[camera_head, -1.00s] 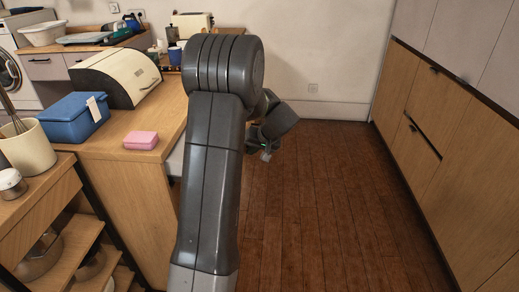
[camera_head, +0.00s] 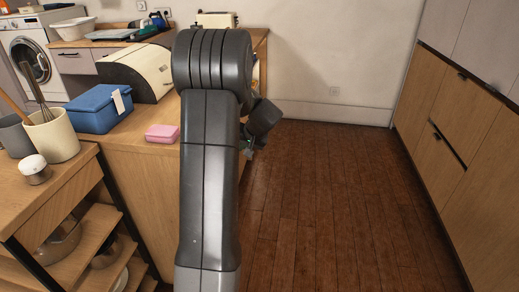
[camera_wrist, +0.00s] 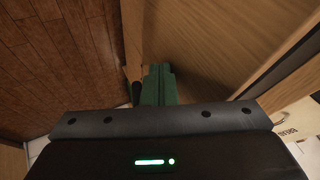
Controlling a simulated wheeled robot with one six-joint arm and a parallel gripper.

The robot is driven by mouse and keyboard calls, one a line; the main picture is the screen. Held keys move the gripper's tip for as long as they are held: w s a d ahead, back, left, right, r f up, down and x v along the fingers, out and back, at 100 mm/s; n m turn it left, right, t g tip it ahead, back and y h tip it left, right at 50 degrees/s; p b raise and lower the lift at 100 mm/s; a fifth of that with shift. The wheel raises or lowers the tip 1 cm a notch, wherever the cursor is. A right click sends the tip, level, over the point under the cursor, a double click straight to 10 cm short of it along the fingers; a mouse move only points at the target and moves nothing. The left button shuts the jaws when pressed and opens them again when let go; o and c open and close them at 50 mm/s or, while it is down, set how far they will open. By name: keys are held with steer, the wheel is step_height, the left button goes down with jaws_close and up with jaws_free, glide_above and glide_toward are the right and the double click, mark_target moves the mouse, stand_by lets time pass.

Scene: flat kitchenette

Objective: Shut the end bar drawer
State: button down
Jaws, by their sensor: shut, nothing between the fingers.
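The wrist view shows a wooden panel (camera_wrist: 205,45), which looks like the drawer front, close in front of my gripper (camera_wrist: 158,72). The green fingers are shut with nothing between them; I cannot tell if they touch the panel. At the lower right, past a dark edge, a pale space holds a printed packet (camera_wrist: 292,122); it looks like the inside of an open drawer. In the head view my gripper (camera_head: 247,150) is low beside the wooden bar (camera_head: 148,195), partly behind my arm. My arm hides the drawer there, so how far it stands out cannot be told.
On the bar top are a pink box (camera_head: 162,134), a blue box (camera_head: 97,110) and a bread bin (camera_head: 138,72). A shelf unit (camera_head: 65,187) with a utensil pot (camera_head: 52,138) stands at near left. Wooden floor (camera_head: 330,200) is clear up to the right-hand cabinets (camera_head: 455,120).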

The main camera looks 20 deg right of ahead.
steer(key=w+a, duration=0.1)
steer(key=a, duration=0.1)
steer(key=w+a, duration=0.2)
steer(key=a, duration=0.1)
steer(key=w+a, duration=0.1)
steer(key=a, duration=0.1)
steer(key=shift+w+a, duration=0.35)
steer(key=shift+d, duration=0.1)
